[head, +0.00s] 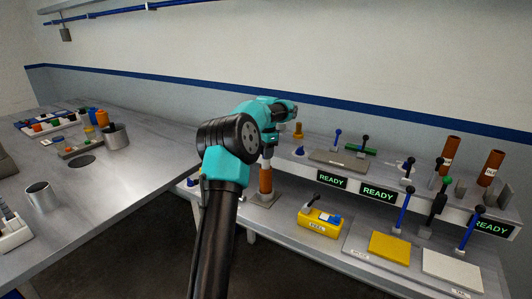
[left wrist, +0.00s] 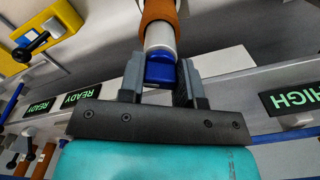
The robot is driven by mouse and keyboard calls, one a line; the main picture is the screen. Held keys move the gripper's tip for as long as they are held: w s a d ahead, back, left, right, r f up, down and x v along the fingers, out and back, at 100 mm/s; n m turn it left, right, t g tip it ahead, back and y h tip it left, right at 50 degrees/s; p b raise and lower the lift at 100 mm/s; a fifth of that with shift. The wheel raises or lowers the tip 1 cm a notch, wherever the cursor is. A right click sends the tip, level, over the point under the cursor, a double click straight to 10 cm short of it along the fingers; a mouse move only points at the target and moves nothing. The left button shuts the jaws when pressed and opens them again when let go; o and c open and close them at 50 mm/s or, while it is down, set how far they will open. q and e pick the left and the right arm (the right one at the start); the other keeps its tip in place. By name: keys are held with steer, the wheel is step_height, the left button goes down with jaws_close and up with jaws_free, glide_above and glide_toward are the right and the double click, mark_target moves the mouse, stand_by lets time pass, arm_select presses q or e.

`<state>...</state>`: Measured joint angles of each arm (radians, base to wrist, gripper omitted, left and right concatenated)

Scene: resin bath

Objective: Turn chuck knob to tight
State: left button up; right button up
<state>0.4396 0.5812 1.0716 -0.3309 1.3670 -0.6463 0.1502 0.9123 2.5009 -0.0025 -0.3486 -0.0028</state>
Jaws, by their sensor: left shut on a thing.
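My left gripper (head: 267,156) is at the top of an upright orange-brown post (head: 265,180) on a square grey base. In the left wrist view my left gripper (left wrist: 160,88) is shut on a blue knob (left wrist: 160,70). The knob sits at the end of a white collar (left wrist: 160,38) on the orange-brown post (left wrist: 162,10). My arm hides much of this area in the head view. I cannot read any tight mark on the knob. My right gripper is not in view.
A shelf with lit READY signs (head: 379,193) and several levers is right of the post. A yellow box (head: 320,223) and a yellow pad (head: 389,246) lie below. A HIGH sign (left wrist: 290,98) shows in the left wrist view. Metal cups (head: 39,195) stand on the left bench.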

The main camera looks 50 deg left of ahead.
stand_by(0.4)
arm_select(q)
steer(key=o, duration=0.9)
steer(key=shift+r, duration=0.1)
